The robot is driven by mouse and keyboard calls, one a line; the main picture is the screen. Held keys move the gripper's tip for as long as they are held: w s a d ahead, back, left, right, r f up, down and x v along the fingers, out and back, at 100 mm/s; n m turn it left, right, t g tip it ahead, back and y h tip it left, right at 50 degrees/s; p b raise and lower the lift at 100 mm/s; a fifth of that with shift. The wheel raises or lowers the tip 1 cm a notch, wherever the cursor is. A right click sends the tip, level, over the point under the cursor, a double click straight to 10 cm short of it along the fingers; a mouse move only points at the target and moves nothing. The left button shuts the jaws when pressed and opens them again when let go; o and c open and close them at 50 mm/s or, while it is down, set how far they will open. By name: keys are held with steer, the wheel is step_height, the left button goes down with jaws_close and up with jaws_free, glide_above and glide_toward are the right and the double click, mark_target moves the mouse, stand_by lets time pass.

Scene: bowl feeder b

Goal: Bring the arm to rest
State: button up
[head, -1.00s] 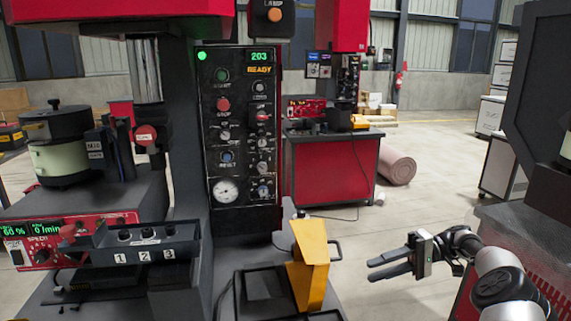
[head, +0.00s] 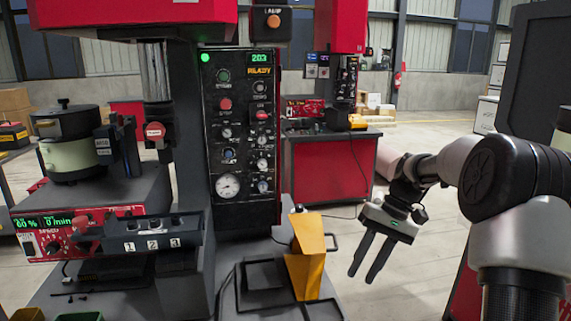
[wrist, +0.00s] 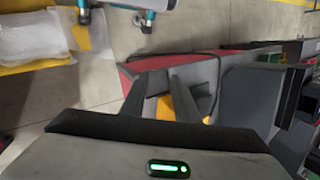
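My gripper (head: 372,258) hangs at the right of the head view with its two dark fingers pointing down and slightly left. The fingers are apart and nothing shows between them. It is in the air to the right of the yellow chute-like part (head: 308,265), not touching it. In the wrist view my gripper (wrist: 165,88) also shows two spread fingers, with yellow visible beyond them.
A press with a control panel (head: 240,140) reading READY stands at centre left. A bowl feeder (head: 70,145) and a rack numbered 1 2 3 (head: 150,235) are left. A red cabinet (head: 330,165) stands behind. A dark machine (head: 540,70) is at the right edge. Open floor lies between.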

steer(key=s+d+r+m+t+h, duration=0.2)
steer(key=s+d+r+t+h, duration=0.4)
steer(key=s+r, duration=0.45)
steer(key=s+a+n+t+y, duration=0.1)
steer(key=s+a+n+t, duration=0.1)
steer(key=s+a, duration=1.05)
step_height(320, 180, up, 14)
steer(key=s+d+p, duration=0.1)
steer(key=p, duration=1.2)
steer(key=shift+s+d+r, duration=0.2)
steer(key=shift+s, duration=0.15)
steer(key=shift+s, duration=0.1)
